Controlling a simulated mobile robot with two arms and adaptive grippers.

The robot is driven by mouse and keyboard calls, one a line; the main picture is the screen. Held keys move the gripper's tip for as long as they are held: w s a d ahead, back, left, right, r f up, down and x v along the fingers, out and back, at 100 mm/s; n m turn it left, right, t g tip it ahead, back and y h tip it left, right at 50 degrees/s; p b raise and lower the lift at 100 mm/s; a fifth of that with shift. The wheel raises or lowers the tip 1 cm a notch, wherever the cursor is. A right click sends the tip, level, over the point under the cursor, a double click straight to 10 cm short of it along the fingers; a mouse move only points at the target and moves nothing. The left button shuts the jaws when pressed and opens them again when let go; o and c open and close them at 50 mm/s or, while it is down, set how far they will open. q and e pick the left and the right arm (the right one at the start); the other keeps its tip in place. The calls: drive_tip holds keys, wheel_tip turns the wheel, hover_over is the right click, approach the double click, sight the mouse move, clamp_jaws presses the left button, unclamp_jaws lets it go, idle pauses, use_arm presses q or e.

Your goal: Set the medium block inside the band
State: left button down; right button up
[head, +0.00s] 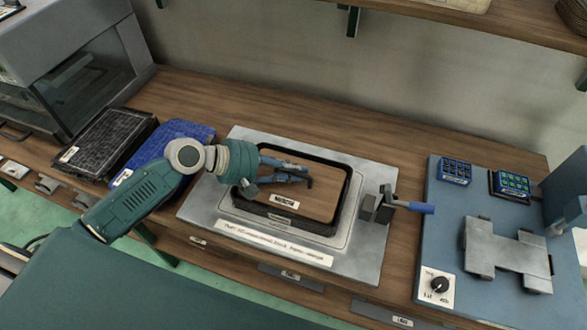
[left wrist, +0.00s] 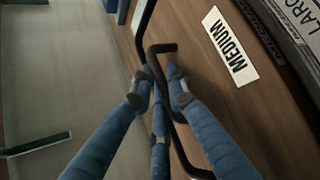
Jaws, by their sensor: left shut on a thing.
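My left gripper (head: 300,174) reaches over a black rounded-rectangular frame (head: 347,190) on a grey plate (head: 222,158). Inside the frame is a brown wooden surface with a label reading MEDIUM (head: 284,201); the label also shows in the left wrist view (left wrist: 229,46). The left fingers (left wrist: 160,84) are shut on a thin black bent rod (left wrist: 165,47), whose hooked end sticks out past the fingertips. I cannot tell whether the wood is a block or a floor, or which part is the band. My right gripper is not in view.
A clamp with a blue handle (head: 420,208) stands at the plate's right edge. Farther right is a blue board (head: 432,240) with small blue and green cell trays and a knob. A black gridded tray (head: 105,145) and a blue mat (head: 150,165) lie left.

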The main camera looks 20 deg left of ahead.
use_arm(q)
drive_tip(key=shift+r, duration=0.1)
drive_tip(key=c, duration=1.6)
unclamp_jaws()
drive_tip(key=shift+o, duration=0.2)
drive_tip(key=shift+s, duration=0.1)
drive_tip(key=v, duration=1)
drive_tip(key=shift+s+a, duration=0.15)
drive_tip(key=shift+a, duration=0.05)
drive_tip(key=shift+v, duration=0.75)
drive_tip(key=shift+r, duration=0.1)
